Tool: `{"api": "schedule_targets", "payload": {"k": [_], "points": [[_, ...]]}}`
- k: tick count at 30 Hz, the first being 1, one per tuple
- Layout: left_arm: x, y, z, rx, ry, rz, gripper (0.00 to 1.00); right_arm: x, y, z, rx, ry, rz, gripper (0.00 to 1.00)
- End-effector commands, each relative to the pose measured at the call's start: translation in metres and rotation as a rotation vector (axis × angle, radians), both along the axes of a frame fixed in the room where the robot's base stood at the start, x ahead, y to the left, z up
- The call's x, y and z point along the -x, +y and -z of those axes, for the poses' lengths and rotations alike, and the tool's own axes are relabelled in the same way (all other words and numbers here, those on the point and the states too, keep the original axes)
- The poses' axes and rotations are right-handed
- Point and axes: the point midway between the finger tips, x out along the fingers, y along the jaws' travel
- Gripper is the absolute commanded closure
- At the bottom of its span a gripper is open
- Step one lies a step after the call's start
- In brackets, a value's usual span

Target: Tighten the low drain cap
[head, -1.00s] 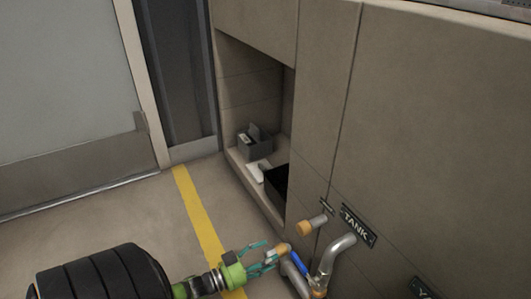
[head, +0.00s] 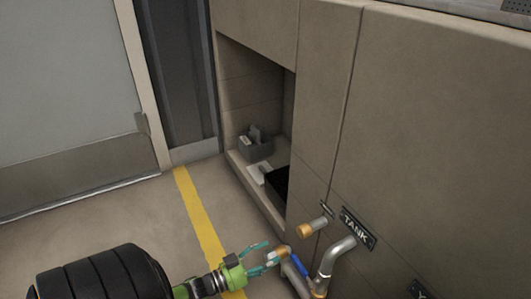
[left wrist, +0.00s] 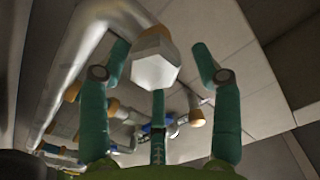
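The drain cap (left wrist: 154,70) is a pale hexagonal cap with a brass-coloured collar behind it, near the top middle of the left wrist view. In the head view, its brass-coloured end (head: 282,252) shows low on the pipework. My left gripper (head: 264,256) has a green body and teal fingers. It is open, with its fingertips spread around the cap. In the left wrist view (left wrist: 160,65), gaps show between the cap and the side fingers; a third finger lies below it. I cannot tell whether that one touches. My right gripper is not in view.
A blue handle (head: 301,267) lies beside the cap. The panel wall rises behind. Floor around the yellow stripe (head: 199,216) is clear.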

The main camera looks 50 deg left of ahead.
Motion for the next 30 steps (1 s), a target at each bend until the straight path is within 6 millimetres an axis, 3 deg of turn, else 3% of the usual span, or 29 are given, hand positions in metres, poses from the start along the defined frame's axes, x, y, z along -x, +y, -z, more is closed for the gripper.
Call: {"api": "schedule_targets", "payload": {"k": [11, 24, 30], "points": [[0.007, 0.001, 0.004, 0.000, 0.011, -0.001, 0.32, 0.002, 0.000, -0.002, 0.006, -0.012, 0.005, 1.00], [0.088, 0.025, 0.004, -0.002, 0.011, -0.001, 0.32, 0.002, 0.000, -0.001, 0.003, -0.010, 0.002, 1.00], [0.111, 0.032, 0.003, -0.001, 0.007, 0.000, 0.32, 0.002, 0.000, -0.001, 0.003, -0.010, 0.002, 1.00]]}}
